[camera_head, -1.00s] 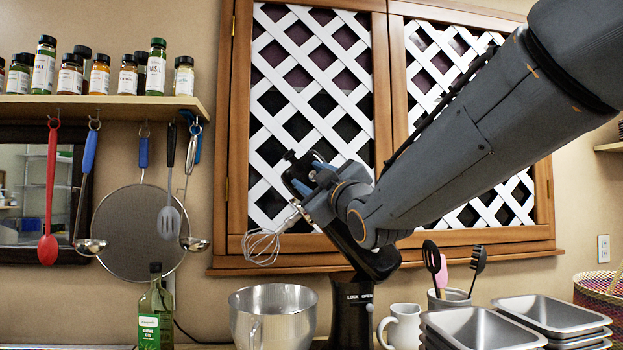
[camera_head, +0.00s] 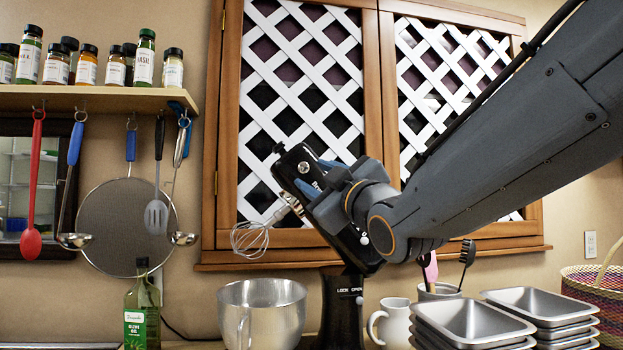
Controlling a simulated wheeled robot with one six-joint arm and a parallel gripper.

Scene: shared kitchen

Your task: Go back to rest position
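My gripper (camera_head: 325,180) is at the end of my arm, which reaches in from the upper right. It is beside the tilted-up black head (camera_head: 301,168) of a stand mixer, with a wire whisk (camera_head: 251,237) hanging from the head. My gripper's fingers overlap the mixer head in the picture. I cannot tell whether they touch it or how far apart they are. The steel mixer bowl (camera_head: 262,312) stands below the whisk. The mixer's base column (camera_head: 343,308) is behind and right of the bowl.
A white jug (camera_head: 393,323), a utensil crock (camera_head: 438,292) and stacked metal pans (camera_head: 472,322) stand right of the mixer. An olive oil bottle (camera_head: 142,312) is at left. Spice jars (camera_head: 144,63) line a shelf above hanging utensils. A woven basket (camera_head: 590,285) is at far right.

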